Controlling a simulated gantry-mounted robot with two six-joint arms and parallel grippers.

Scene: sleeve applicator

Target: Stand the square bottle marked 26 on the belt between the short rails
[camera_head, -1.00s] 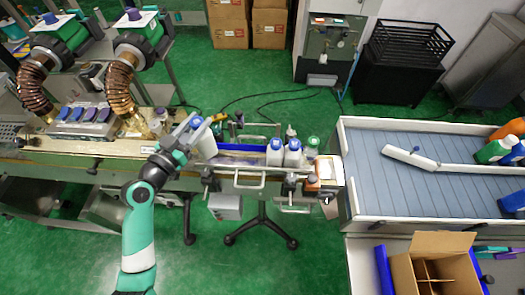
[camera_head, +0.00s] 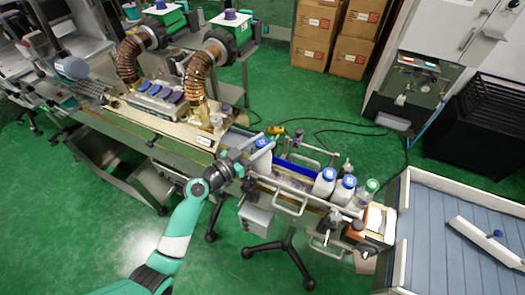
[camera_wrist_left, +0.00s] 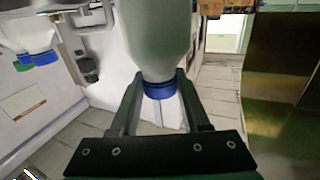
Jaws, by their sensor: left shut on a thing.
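My left gripper (camera_head: 250,157) is shut on a whitish bottle with a blue cap (camera_head: 263,156), at the left end of the short railed belt section. In the left wrist view the fingers (camera_wrist_left: 158,84) close around the bottle's neck by its blue cap (camera_wrist_left: 159,91), and the pale body (camera_wrist_left: 157,35) extends away. Its number is not readable, and I cannot tell whether its base touches the belt. My right gripper is not in view.
Two white bottles with blue caps (camera_head: 324,183) (camera_head: 343,190) and a green-capped bottle (camera_head: 364,196) stand farther right on the belt. A bronze-hosed machine (camera_head: 200,85) is at the left. A blue-grey slatted table (camera_head: 440,240) is at the right.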

